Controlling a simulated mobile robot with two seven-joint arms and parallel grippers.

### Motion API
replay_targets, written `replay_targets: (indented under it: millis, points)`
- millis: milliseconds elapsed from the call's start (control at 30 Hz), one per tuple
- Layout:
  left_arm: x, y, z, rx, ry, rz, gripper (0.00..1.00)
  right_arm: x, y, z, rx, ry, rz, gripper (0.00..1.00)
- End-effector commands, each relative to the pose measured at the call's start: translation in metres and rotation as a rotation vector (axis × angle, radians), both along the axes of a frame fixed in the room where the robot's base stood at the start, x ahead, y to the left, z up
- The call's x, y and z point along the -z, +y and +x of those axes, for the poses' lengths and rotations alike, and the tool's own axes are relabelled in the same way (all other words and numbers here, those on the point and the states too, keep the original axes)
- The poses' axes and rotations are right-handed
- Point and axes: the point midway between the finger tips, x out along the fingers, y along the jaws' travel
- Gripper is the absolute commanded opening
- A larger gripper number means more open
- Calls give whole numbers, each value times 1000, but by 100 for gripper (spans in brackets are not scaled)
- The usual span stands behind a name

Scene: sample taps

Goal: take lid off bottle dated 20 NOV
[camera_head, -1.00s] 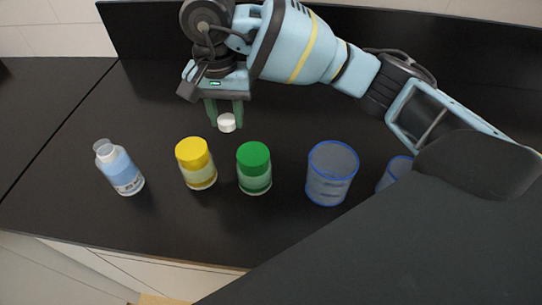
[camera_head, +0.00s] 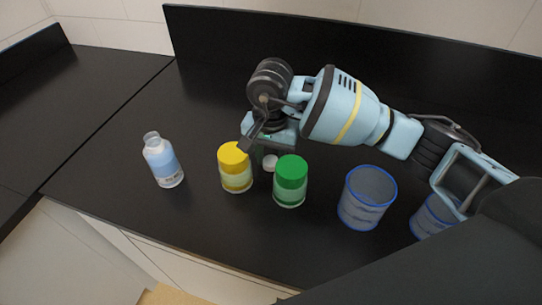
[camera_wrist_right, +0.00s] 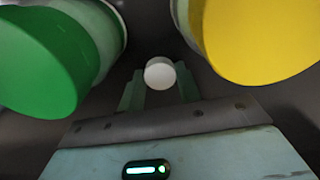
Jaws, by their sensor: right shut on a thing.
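A bottle with a pale blue label (camera_head: 162,161) stands upright at the left of the black counter, its neck showing no lid. The print on its label is too small to read. My right gripper (camera_head: 269,157) is shut on a small white lid (camera_head: 270,163), low behind the gap between a yellow-lidded jar (camera_head: 235,167) and a green-lidded jar (camera_head: 290,181). In the right wrist view the white lid (camera_wrist_right: 160,73) sits at the fingertips, between the two jars. Whether it touches the counter I cannot tell. My left gripper is not in view.
Two blue-rimmed clear cups (camera_head: 367,198) (camera_head: 433,217) stand to the right, the farther one partly hidden by my arm. The black counter (camera_head: 110,125) is free at the left and behind the bottle. A raised black back edge runs behind.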

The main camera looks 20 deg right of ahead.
Motion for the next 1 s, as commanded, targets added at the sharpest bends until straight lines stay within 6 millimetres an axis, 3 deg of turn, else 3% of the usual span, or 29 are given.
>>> replay_targets:
  millis: [400, 433, 567, 867, 1000]
  points:
    - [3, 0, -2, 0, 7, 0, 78, 8, 0, 0, 0, 0, 0, 6]
    - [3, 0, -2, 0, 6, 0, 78, 7, 0, 0, 0, 0, 0, 36]
    - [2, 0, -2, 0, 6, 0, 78, 6, 0, 0, 0, -1, 0, 53]
    - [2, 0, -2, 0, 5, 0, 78, 5, 0, 0, 0, -1, 0, 56]
    - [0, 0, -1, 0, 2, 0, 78, -4, 0, 1, -1, -4, 1, 56]
